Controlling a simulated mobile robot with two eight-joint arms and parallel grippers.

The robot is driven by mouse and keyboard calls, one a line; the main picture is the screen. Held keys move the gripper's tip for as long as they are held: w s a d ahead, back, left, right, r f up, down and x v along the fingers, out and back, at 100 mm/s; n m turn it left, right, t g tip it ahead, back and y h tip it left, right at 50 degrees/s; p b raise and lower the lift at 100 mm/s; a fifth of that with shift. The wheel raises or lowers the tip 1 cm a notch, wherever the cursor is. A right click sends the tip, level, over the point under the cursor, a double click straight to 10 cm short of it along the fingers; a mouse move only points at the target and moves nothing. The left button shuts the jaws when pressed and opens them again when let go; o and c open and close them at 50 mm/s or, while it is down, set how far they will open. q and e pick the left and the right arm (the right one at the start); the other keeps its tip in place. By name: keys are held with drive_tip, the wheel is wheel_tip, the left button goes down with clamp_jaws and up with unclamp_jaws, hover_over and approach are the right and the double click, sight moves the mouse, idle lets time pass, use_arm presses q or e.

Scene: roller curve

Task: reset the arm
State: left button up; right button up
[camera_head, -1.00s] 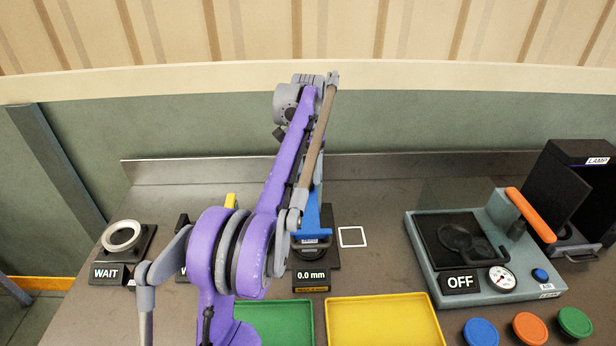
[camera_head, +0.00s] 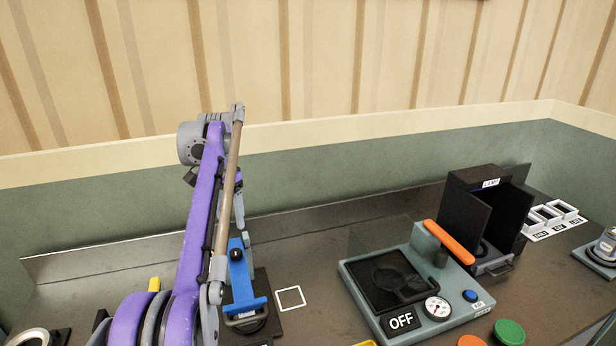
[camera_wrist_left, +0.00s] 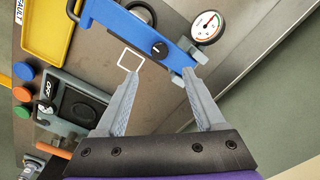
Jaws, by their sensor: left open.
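My left arm (camera_head: 205,210) is purple and reaches up and forward over the bench in the head view. My left gripper (camera_wrist_left: 160,76) is open in the wrist view, with nothing between its two grey fingers. Below the fingers are the bench top and a blue lever-like fixture (camera_wrist_left: 135,25) with a round dial (camera_wrist_left: 207,27). The fixture also shows in the head view (camera_head: 240,280), just right of the arm. The arm hides most of the gripper in the head view. My right gripper is not in view.
A grey press marked OFF (camera_head: 455,300) with an orange handle (camera_head: 450,242) stands right of the fixture. Behind it is a black lamp box (camera_head: 470,205). A white square outline (camera_head: 290,298) lies on clear bench. A yellow tray (camera_wrist_left: 48,28) shows in the wrist view.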

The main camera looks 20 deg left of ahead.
use_arm(q)
drive_tip(key=s+d+f+t, duration=0.2)
drive_tip(key=s+d, duration=0.2)
drive_tip(key=d, duration=0.3)
drive_tip(key=s+d+f+t, duration=0.15)
drive_tip(key=s+d, duration=0.25)
drive_tip(key=d, duration=0.4)
drive_tip(key=s+d+f+n+t, duration=0.1)
drive_tip(key=s+d+f, duration=0.4)
drive_tip(key=s+f, duration=0.2)
drive_tip(key=s+d+f+n+t, duration=0.1)
drive_tip(key=s+d+f+t, duration=0.1)
drive_tip(key=s+d+f, duration=0.3)
wheel_tip(320, 180, down, 5)
drive_tip(key=s, duration=0.2)
drive_tip(key=shift+s+d+r, duration=0.15)
drive_tip(key=shift+s+r, duration=0.05)
drive_tip(key=shift+s, duration=0.1)
idle(0.4)
